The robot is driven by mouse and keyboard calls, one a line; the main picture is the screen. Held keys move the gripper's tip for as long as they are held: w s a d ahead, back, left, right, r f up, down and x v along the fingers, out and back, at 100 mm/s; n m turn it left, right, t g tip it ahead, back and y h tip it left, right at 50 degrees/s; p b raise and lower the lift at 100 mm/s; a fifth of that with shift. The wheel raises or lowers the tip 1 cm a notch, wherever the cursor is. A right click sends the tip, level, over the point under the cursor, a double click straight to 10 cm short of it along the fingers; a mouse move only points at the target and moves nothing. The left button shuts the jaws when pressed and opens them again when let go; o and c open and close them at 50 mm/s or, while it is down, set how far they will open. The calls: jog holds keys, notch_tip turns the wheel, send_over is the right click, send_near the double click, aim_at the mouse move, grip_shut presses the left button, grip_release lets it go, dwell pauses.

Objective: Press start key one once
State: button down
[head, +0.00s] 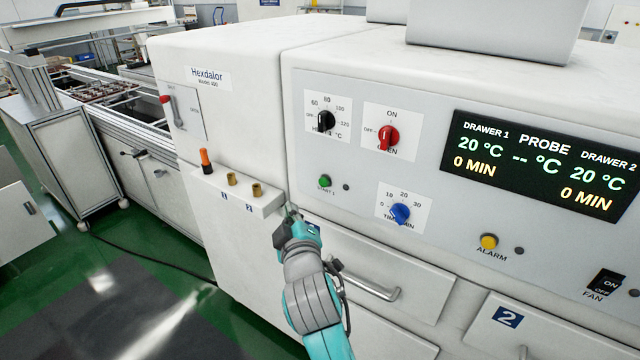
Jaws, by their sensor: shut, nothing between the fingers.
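The start key one is a small green button (325,181) on the white machine's front panel, with a label below it that appears to read "START 1". It lies left of the blue timer knob and below the black heat knob. My gripper (290,209) is shut and empty, below and left of the green button. It is apart from the button in the picture, close to the right end of the white ledge. Its fingertips are small here, and their distance from the panel is hard to tell.
A white ledge (218,196) with an orange-topped probe (206,161) and brass sockets juts out at left. Black (325,121), red (388,137) and blue (400,213) knobs, a yellow alarm button (489,241) and a display (540,165) are on the panel. A drawer handle (365,286) sticks out below.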

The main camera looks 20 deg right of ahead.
aim_at(324, 182)
jog(key=w+d, duration=0.5)
jog(key=d, duration=0.2)
dwell(0.5)
jog(key=shift+w+d, duration=0.1)
jog(key=shift+d, duration=0.1)
dwell(1.2)
jog(key=shift+w+d, duration=0.2)
jog(key=shift+d, duration=0.1)
jog(key=shift+w+d, duration=0.3)
jog(key=shift+d, duration=0.05)
dwell(0.8)
jog(key=shift+s+a, duration=0.1)
jog(key=shift+a, duration=0.05)
dwell(0.3)
jog(key=shift+s+a, duration=0.45)
jog(key=shift+a, duration=0.15)
